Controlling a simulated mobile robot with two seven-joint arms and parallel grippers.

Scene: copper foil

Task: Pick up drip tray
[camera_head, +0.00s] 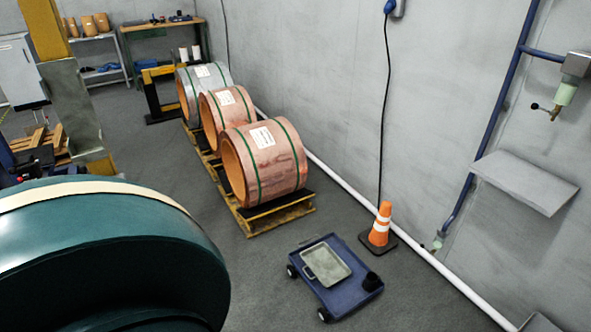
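The drip tray (310,268) looks like a shallow grey-green rectangular pan. It lies on the top of a low dark-blue wheeled cart (345,294) on the floor, at the lower middle of the head view. Neither of my grippers shows in this view.
A large dark-green rounded body (110,250) fills the lower left. An orange cone (380,226) stands behind the cart. Copper coils (272,165) rest on a pallet (275,214) farther back. A white pipe (425,255) runs along the wall's foot. A grey shelf (525,181) juts from the wall.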

